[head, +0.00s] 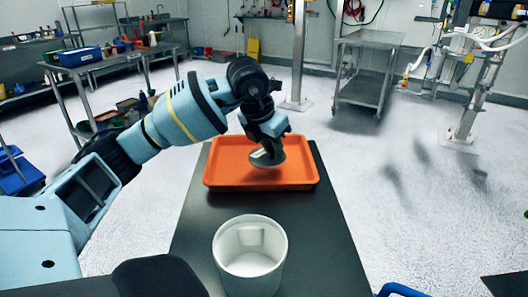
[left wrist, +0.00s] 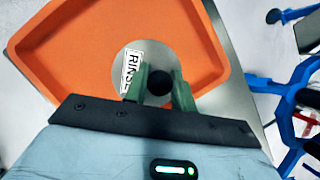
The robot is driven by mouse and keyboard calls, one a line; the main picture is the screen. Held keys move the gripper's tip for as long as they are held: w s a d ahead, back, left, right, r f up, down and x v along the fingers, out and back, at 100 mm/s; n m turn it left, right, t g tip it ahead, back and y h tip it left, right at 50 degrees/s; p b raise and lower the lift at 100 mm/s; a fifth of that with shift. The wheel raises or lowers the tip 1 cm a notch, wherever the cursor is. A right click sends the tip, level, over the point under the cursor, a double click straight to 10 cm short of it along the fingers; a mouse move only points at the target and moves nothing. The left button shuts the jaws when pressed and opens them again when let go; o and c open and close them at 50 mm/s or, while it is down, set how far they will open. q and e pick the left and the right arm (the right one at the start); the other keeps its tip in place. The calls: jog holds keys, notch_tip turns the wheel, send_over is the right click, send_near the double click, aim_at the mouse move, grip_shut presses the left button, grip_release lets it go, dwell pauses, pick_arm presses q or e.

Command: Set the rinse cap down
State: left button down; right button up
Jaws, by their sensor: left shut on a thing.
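The rinse cap (head: 268,160) is a grey round disc. In the left wrist view the rinse cap (left wrist: 120,70) shows a white label reading "RINSE" and a black knob. My left gripper (head: 266,146) is above the orange tray (head: 217,179) in the head view, with the cap below its fingers. In the left wrist view the green fingers of my left gripper (left wrist: 160,88) are shut on the knob. The cap is over the tray's inside; I cannot tell whether it touches the floor of the tray (left wrist: 62,50). My right gripper is not in view.
The tray lies on a dark table (head: 325,240). A white empty-looking tub (head: 250,275) stands nearer on the same table. A blue object (head: 402,290) shows at the bottom edge. Steel carts and benches stand farther back, with clear floor between.

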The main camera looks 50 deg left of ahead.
aim_at(263, 150)
pick_arm(q)
jog(key=shift+w+a+f, duration=0.1)
jog(key=shift+w+a, duration=0.1)
jog(key=shift+a, duration=0.65)
jog(key=shift+w+a+f, duration=0.1)
jog(key=shift+w+a, duration=0.1)
jog(key=shift+a, duration=0.6)
jog(key=shift+a+f, duration=0.15)
jog(key=shift+f, duration=0.75)
jog(key=shift+a+f, duration=0.15)
jog(key=shift+f, duration=0.7)
jog(key=shift+f, duration=0.1)
jog(key=c, duration=1.2)
grip_release()
jog(key=shift+o, duration=0.2)
jog(key=p+v, duration=0.1)
jog(key=v, duration=1.1)
jog(key=shift+w, duration=0.1)
